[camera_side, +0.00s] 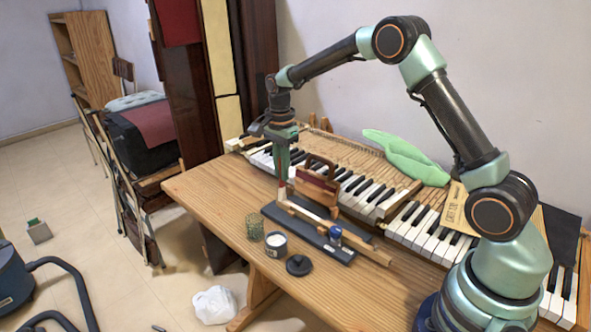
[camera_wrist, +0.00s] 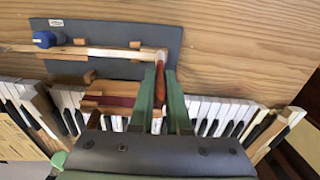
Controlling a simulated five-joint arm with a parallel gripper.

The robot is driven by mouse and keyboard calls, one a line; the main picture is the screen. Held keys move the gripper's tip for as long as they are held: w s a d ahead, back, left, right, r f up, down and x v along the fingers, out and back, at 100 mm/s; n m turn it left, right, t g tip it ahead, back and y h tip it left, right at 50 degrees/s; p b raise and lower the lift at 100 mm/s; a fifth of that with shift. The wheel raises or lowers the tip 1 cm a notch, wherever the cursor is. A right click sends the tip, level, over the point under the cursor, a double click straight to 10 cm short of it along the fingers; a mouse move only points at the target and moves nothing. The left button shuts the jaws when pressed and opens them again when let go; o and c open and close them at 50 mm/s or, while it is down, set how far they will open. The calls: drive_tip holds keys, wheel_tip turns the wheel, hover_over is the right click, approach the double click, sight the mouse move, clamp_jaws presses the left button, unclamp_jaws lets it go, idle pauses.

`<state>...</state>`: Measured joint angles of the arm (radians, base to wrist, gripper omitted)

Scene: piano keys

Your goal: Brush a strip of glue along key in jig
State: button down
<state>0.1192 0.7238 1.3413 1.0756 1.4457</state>
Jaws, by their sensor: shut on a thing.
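My gripper (camera_side: 283,170) is shut on a slim brush with a reddish-brown handle (camera_wrist: 170,82), pointing down. In the wrist view my green fingers (camera_wrist: 163,80) stand on both sides of it. The brush's pale tip (camera_side: 282,192) is at the far-left end of the key in the side view; whether it touches is unclear. The wooden key (camera_side: 372,252) lies lengthwise on the dark jig board (camera_side: 318,243) and has a long whitish stretch (camera_wrist: 122,54). I cannot tell whether this is glue. An open jar with white contents (camera_side: 276,244) stands beside the jig.
A blue-topped piece (camera_side: 335,236) sits on the jig. A reddish wooden block with a handle (camera_side: 318,182) stands close behind the key. A black lid (camera_side: 299,265) and a greenish glass (camera_side: 254,227) are in front. The piano keyboard (camera_side: 415,222) runs behind. The table's left end is clear.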

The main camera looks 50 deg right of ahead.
drive_tip(key=shift+s, duration=5.4)
drive_tip(key=shift+w, duration=5.75)
drive_tip(key=shift+w+r, duration=0.15)
drive_tip(key=shift+w, duration=0.05)
wheel_tip(320, 180, up, 8)
